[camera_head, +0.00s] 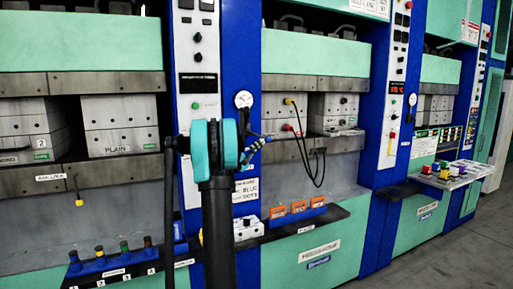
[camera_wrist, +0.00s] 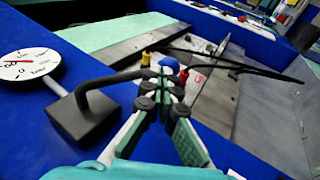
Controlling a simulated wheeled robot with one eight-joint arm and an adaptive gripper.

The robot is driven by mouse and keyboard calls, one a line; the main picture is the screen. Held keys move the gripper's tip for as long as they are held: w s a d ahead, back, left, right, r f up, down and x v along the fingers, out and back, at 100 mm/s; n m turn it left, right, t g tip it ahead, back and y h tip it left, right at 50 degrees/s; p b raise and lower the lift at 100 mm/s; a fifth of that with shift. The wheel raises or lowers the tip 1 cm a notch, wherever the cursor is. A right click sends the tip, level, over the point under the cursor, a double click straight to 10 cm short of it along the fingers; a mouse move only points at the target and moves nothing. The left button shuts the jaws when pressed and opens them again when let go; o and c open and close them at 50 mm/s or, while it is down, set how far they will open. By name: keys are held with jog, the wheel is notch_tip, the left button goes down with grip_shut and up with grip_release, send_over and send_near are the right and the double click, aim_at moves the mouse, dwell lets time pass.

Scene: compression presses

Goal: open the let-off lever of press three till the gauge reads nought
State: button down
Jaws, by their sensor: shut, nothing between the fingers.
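In the wrist view a black lever (camera_wrist: 97,84) rises from a dark block on the blue column, bends and runs right. A blue knob (camera_wrist: 170,64) shows at its far end, just beyond my fingertips. My gripper (camera_wrist: 171,82) is shut and empty, with its tips close to the knob; I cannot tell whether they touch it. A round white gauge (camera_wrist: 28,63) with red on its dial sits left of the lever; its reading is too unclear to tell. No press number is legible.
Black cables hang from yellow (camera_head: 289,101) and red plugs on the press to the right. A ledge below carries orange switches (camera_head: 298,207). Another gauge (camera_head: 412,99) is on the column farther right. Coloured knobs (camera_head: 124,246) stand at lower left. Grey floor is clear at lower right.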

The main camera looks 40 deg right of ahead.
jog(key=shift+d+r, duration=0.25)
dwell(0.6)
jog(key=a+f, duration=0.2)
jog(key=f, duration=0.4)
jog(key=s+a+f, duration=0.1)
jog(key=a+f, duration=0.2)
jog(key=f, duration=0.4)
jog(key=shift+s+a, duration=0.25)
jog(key=shift+s, duration=0.05)
jog(key=s+a+f+t+y, duration=0.1)
jog(key=s+a+f+y, duration=0.7)
jog(key=a, duration=0.7)
jog(key=s+a+f+t+y, duration=0.2)
jog(key=s+a+f+y, duration=0.6)
jog(key=a, duration=0.8)
jog(key=s+a+f+m+t+y, duration=0.1)
jog(key=s+a+f+y, duration=0.6)
jog(key=a, duration=0.8)
jog(key=s+f, duration=0.2)
jog(key=s, duration=0.1)
jog(key=shift+a+f+t+y, duration=0.2)
jog(key=shift+a+t+y, duration=0.1)
jog(key=shift+a+y, duration=0.1)
